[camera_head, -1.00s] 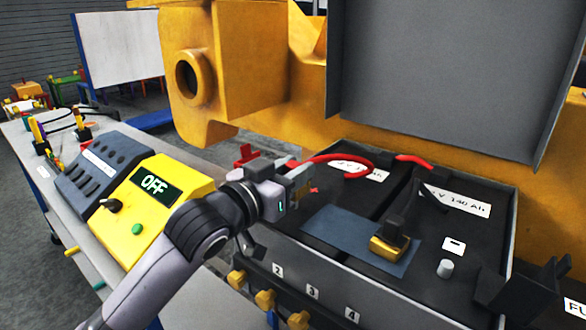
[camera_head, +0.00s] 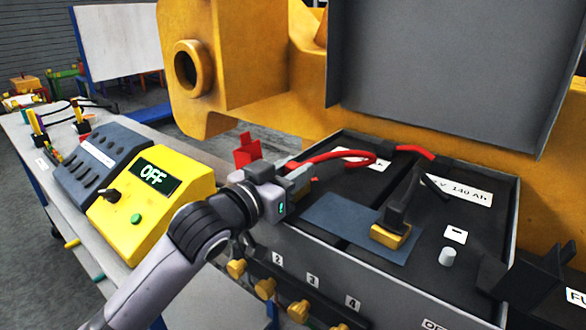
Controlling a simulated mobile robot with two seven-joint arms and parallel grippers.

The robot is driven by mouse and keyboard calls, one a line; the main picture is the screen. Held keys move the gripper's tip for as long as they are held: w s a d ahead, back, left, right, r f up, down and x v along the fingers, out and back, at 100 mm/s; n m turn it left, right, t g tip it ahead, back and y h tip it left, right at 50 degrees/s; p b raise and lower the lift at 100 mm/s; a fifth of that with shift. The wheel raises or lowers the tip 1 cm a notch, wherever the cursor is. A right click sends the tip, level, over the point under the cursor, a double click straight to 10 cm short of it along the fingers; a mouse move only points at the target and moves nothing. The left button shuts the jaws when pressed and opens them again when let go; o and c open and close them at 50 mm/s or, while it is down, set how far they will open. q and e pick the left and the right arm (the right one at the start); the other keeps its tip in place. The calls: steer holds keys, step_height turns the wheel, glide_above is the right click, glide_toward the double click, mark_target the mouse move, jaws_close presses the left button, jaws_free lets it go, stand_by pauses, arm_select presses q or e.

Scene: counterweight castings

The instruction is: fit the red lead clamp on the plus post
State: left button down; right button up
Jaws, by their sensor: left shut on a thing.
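My left gripper (camera_head: 296,184) is shut at the near left corner of the battery box, by the end of the red lead (camera_head: 345,154). The red lead clamp is mostly hidden by the fingers. The red lead loops back from there across the battery top to the far side. The plus post does not show clearly; the gripper covers that corner, so I cannot tell whether the clamp touches it. A bare grey post (camera_head: 447,257) stands at the right beside a small white label (camera_head: 455,236).
A black lead's brass clamp (camera_head: 390,236) lies on a blue-grey mat (camera_head: 340,217) on the battery. The grey lid (camera_head: 440,70) stands open behind. A yellow unit reading OFF (camera_head: 150,208) is at left. A red part (camera_head: 246,150) stands behind my gripper.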

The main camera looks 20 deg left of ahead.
arm_select(q)
steer(key=shift+f, duration=0.1)
steer(key=c, duration=0.8)
jaws_free()
steer(key=shift+o, duration=0.2)
steer(key=shift+s, duration=0.1)
steer(key=b+v, duration=0.1)
steer(key=v, duration=0.6)
